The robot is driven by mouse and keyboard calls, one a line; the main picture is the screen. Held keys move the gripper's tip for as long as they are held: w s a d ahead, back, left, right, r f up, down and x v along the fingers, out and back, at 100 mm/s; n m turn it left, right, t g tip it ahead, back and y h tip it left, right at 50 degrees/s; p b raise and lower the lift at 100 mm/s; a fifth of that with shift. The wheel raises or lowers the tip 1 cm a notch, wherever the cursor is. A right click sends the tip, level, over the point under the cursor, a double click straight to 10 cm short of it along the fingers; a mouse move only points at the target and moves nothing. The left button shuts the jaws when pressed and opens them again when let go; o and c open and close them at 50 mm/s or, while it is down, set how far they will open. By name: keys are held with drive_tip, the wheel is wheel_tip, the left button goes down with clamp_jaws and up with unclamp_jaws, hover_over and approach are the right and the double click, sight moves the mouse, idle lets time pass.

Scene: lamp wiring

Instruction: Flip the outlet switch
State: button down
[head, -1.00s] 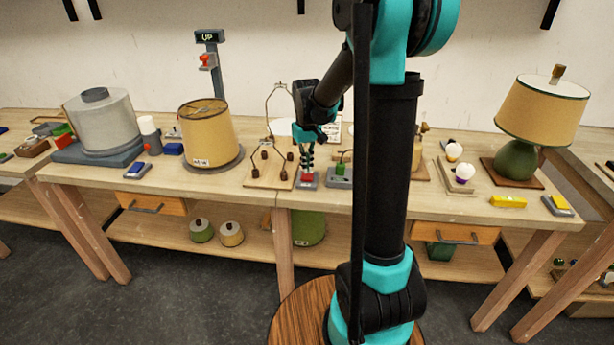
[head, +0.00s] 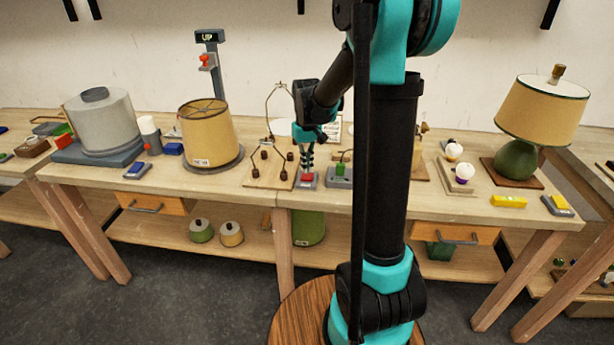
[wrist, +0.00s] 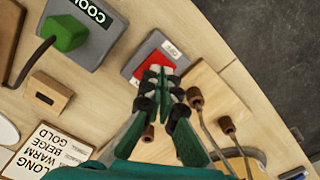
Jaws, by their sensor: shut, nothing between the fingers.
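A red rocker switch (wrist: 150,54) sits on a small grey plate with a white label that seems to read OFF. It also shows on the table's front edge in the head view (head: 307,177). My gripper (wrist: 161,74) is shut with nothing between its fingers. Its tips point at the switch and overlap its near edge in the wrist view. In the head view my gripper (head: 308,164) hangs just above the red switch. I cannot tell whether the tips touch it.
A grey box with a green lever (wrist: 66,30) and a COOL sign is close to the switch. A wooden board with a wire lamp frame (head: 270,170) stands left of it. A printed card (wrist: 48,150) lies near. The floor in front is clear.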

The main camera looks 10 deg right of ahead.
sight(307, 178)
drive_tip(key=shift+f, duration=1.45)
idle(0.8)
drive_tip(key=shift+r, duration=3.55)
drive_tip(key=shift+s, duration=0.1)
